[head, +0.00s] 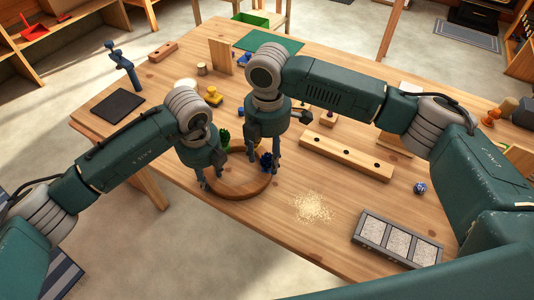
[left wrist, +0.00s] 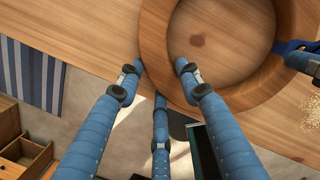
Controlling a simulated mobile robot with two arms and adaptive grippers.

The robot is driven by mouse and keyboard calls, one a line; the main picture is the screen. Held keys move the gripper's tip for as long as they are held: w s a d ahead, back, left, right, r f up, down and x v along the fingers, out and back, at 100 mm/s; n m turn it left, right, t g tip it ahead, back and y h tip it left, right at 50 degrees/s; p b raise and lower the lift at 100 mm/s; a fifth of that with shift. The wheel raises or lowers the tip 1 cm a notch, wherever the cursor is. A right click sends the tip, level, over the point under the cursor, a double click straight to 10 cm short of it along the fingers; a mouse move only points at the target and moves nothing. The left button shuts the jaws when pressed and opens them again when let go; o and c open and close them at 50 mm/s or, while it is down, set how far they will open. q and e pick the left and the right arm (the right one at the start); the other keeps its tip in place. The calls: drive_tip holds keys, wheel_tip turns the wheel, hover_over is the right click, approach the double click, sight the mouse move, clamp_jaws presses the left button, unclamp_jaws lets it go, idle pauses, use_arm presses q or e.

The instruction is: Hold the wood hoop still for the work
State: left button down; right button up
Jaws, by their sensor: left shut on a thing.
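The wood hoop (head: 238,193) lies flat on the workbench near its front edge. My left gripper (head: 209,184) points down at the hoop's left side. In the left wrist view the hoop (left wrist: 156,35) fills the upper right, and my left gripper (left wrist: 158,80) has one finger outside its wall and one inside, shut on the wall. My right gripper (head: 263,165) points down at the hoop's far right side. Its blue fingertips show at the right of the left wrist view (left wrist: 298,53), at the hoop's rim. Whether they close on it I cannot tell.
Sawdust (head: 312,207) lies right of the hoop. A grey three-panel tray (head: 397,238) is at the front right, and a long wood bar with holes (head: 345,157) lies behind the sawdust. A dark green object (head: 223,137) and a yellow piece (head: 213,96) are behind the hoop.

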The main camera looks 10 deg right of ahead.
wheel_tip(320, 180, up, 12)
idle(0.6)
use_arm(q)
drive_tip(key=c, duration=1.1)
unclamp_jaws()
wheel_tip(320, 180, up, 12)
drive_tip(key=s, duration=0.1)
drive_tip(key=shift+s+d, duration=0.2)
